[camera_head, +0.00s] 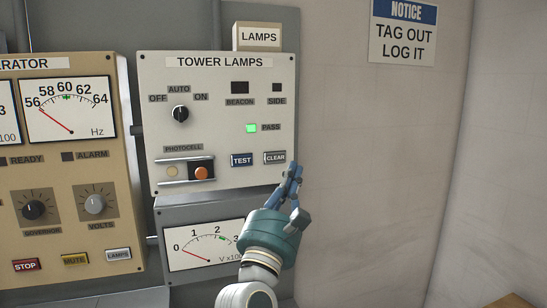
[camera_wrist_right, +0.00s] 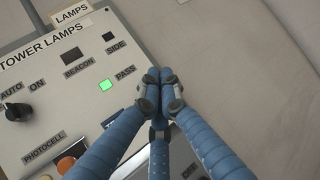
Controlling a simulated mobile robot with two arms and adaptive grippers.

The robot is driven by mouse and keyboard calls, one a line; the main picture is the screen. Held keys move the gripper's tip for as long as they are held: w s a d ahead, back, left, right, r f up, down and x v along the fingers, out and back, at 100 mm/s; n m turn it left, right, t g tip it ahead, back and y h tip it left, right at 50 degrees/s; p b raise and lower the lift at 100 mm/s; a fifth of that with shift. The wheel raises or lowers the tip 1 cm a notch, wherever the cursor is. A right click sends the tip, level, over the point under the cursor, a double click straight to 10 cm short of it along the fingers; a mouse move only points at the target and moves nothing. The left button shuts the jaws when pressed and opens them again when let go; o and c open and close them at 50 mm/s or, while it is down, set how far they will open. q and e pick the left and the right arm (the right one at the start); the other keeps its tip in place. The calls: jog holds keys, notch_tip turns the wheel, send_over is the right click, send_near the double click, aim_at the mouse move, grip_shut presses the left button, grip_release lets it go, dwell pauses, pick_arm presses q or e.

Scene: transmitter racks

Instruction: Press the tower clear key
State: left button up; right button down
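The tower lamps panel (camera_head: 220,70) is a pale box on the wall, and it also shows in the right wrist view (camera_wrist_right: 50,90). My right gripper (camera_head: 295,170) is just below and right of the CLEAR key, by the panel's right edge. In the right wrist view its blue fingers (camera_wrist_right: 159,78) meet at the tips with nothing between them. They hide the CLEAR key there. I cannot tell whether they touch the panel. My left gripper is out of view.
The green PASS lamp (camera_head: 251,128) is lit. A rotary switch (camera_head: 180,114) and an orange photocell knob (camera_head: 201,173) are on the same panel. A meter panel (camera_head: 200,210) is below. A tan generator panel (camera_head: 75,190) stands left.

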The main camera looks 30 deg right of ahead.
aim_at(275, 157)
jog(key=w, duration=0.3)
jog(key=w+d+b, duration=0.1)
jog(key=w, duration=0.2)
jog(key=w+d+b, duration=0.1)
jog(key=w, duration=0.2)
jog(key=shift+d+f, duration=0.1)
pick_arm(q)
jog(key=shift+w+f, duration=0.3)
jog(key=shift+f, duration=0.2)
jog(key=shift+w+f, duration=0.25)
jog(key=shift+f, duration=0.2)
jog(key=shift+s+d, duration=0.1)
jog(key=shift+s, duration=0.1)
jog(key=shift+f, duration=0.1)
pick_arm(e)
jog(key=shift+w, duration=0.1)
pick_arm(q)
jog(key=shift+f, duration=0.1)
pick_arm(e)
jog(key=shift+w+d, duration=0.1)
jog(key=shift+w, duration=0.2)
